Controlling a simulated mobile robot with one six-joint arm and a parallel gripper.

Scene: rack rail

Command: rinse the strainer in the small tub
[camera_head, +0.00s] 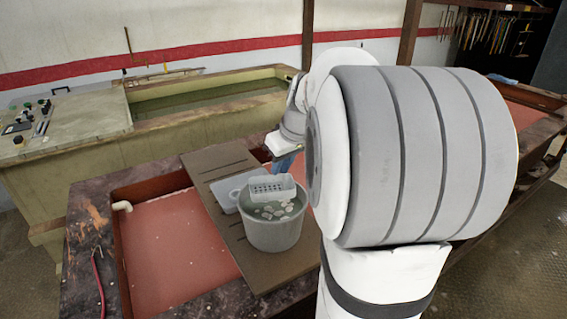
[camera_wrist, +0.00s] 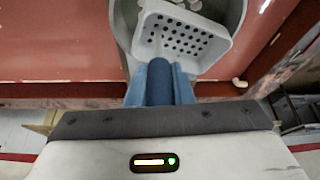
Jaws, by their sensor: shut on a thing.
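The strainer (camera_head: 272,188) is a light grey basket with holes. In the head view it is over the small tub (camera_head: 272,238), a grey round tub with water and several pale pieces in it. In the wrist view the strainer (camera_wrist: 182,38) is close in front of my gripper (camera_wrist: 161,78), whose blue fingers are shut on its dark blue handle. The strainer overlaps the tub's rim (camera_wrist: 240,45) in that view. Whether its bottom touches the water I cannot tell. In the head view my gripper (camera_head: 284,163) is mostly hidden behind my arm.
The tub stands on a brown slatted board (camera_head: 215,165) across a red-floored basin (camera_head: 165,235). A pale flat thing (camera_head: 226,192) lies behind the tub at left. A long water-filled tank (camera_head: 200,105) stands behind. My arm covers the right side.

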